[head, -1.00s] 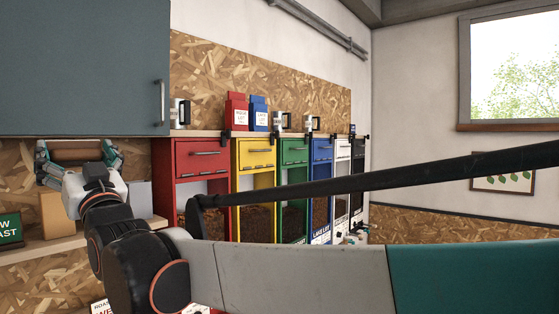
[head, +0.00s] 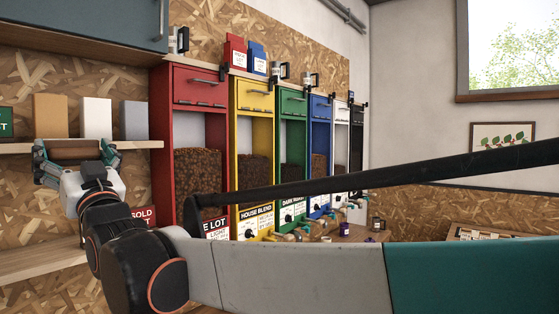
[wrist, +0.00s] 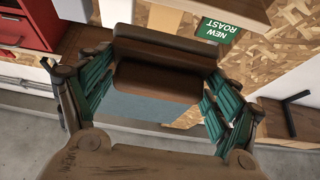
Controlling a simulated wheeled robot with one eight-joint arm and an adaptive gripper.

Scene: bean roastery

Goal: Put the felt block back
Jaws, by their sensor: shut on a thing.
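My gripper (head: 76,152), with green fingers, is shut on the felt block (head: 76,151), a brown bar lying crosswise between them. In the head view it is in front of the upper shelf's edge on the left. The wrist view shows the brown felt block (wrist: 165,60) between the two green finger pads of my gripper (wrist: 160,88). A blue-grey surface lies just below the brown part there. I cannot tell whether it belongs to the block. Whether the block touches the shelf is not clear.
The upper shelf (head: 141,145) holds a tan bag (head: 51,115), a white bag (head: 96,117) and a grey bag (head: 135,120). A green sign (wrist: 216,29) stands at its left. A lower shelf (head: 40,263) is below. A red bean dispenser (head: 160,140) stands close right.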

